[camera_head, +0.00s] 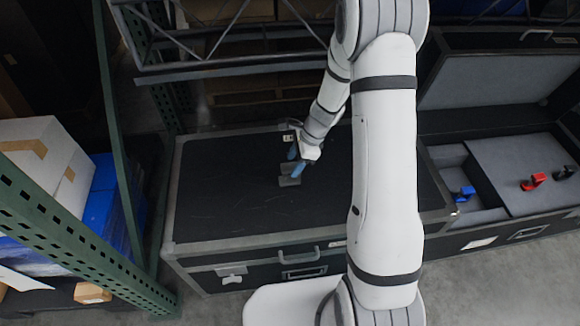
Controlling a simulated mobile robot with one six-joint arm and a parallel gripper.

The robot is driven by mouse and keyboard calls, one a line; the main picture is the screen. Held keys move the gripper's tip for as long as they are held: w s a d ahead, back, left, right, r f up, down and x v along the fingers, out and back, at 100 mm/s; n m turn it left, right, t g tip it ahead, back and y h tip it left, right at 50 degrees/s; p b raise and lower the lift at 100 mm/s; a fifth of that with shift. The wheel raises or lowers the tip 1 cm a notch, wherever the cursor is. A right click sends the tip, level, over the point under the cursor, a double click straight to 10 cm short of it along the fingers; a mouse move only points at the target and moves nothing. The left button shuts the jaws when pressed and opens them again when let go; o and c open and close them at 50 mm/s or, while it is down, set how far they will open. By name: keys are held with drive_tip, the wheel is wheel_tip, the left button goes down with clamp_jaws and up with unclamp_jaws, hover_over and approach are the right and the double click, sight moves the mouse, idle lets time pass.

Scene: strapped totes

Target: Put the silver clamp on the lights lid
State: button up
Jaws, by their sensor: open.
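The silver clamp (289,181) is a small grey piece lying on the flat black lid (225,205) of a closed, metal-edged case. I cannot read a label that says whether this is the lights lid. My gripper (298,171) has blue fingers, points down and is open right at the clamp. The fingers hide part of the clamp, and I cannot tell whether they touch it.
An open case (490,223) at the right holds a blue clamp (464,193), a red clamp (534,181) and a black clamp (567,171). Green rack posts (75,240) and white boxes (45,158) stand at the left. The closed lid is otherwise clear.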

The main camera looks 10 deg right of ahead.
drive_tip(key=s+d+r+n+h, duration=0.1)
drive_tip(key=s+r+n, duration=0.3)
drive_tip(key=r, duration=0.6)
drive_tip(key=s+d+r+n+h, duration=0.15)
drive_tip(key=s+r+n, duration=0.3)
drive_tip(key=r, duration=0.45)
drive_tip(key=s+d+r+n+t+h, duration=0.1)
drive_tip(key=s+r+n, duration=0.2)
drive_tip(key=s, duration=0.3)
drive_tip(key=s+d+r+n+t+h, duration=0.1)
drive_tip(key=s+r+n, duration=0.2)
drive_tip(key=s+n, duration=0.3)
drive_tip(key=shift+s+d+r+p, duration=0.25)
drive_tip(key=shift+s+d+p, duration=0.1)
drive_tip(key=shift+s+p, duration=0.15)
drive_tip(key=shift+r+n, duration=0.1)
drive_tip(key=shift+n, duration=0.15)
